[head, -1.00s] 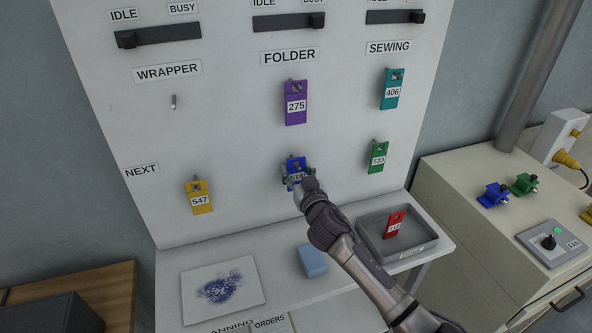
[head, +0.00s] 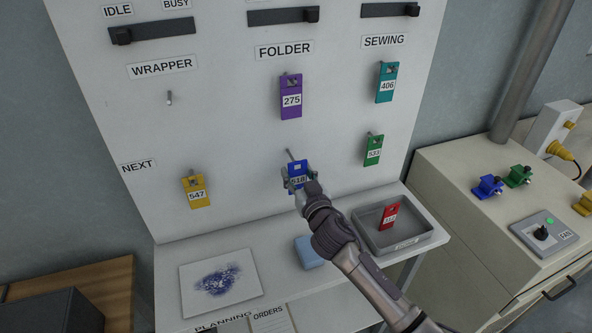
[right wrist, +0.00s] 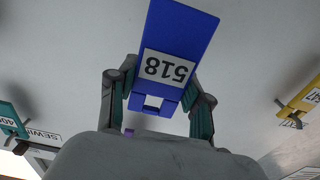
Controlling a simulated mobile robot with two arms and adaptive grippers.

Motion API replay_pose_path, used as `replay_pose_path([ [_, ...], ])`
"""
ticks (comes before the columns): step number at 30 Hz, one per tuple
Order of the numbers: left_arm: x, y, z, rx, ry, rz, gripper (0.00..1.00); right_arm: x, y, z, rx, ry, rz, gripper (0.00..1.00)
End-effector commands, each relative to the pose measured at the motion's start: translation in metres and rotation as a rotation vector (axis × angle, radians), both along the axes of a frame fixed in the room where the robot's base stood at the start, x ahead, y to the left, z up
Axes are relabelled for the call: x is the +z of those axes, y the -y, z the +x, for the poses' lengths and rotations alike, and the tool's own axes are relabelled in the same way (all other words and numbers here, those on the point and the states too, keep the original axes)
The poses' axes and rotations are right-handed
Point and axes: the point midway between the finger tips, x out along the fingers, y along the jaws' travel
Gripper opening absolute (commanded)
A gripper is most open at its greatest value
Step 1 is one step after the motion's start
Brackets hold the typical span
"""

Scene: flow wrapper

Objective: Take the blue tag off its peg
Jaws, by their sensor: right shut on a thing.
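The blue tag (head: 297,167), labelled 518, is in my right gripper (head: 298,181) in front of the white board, in the lower row under FOLDER. The gripper's fingers are shut on its two sides. A bare peg (head: 289,155) shows just above the tag, apparently clear of it. In the right wrist view the blue tag (right wrist: 184,30) appears upside down between the two fingers, and no peg shows through its slot. My left gripper is not in view.
A purple tag (head: 291,97) hangs above, a green tag (head: 373,150) to the right and a yellow tag (head: 196,191) to the left. Below are a grey tray (head: 420,238) with a red tag (head: 389,216) and a blue block (head: 309,252) on the shelf.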

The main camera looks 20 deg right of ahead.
Motion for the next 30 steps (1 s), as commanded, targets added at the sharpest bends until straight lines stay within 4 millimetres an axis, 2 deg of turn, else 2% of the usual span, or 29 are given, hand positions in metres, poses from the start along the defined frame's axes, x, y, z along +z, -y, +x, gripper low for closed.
replay_pose_path([
  [30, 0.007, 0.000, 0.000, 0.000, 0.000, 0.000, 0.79, 0.000, 0.002, -0.041, -0.001, 0.000, 0.000, 0.17],
])
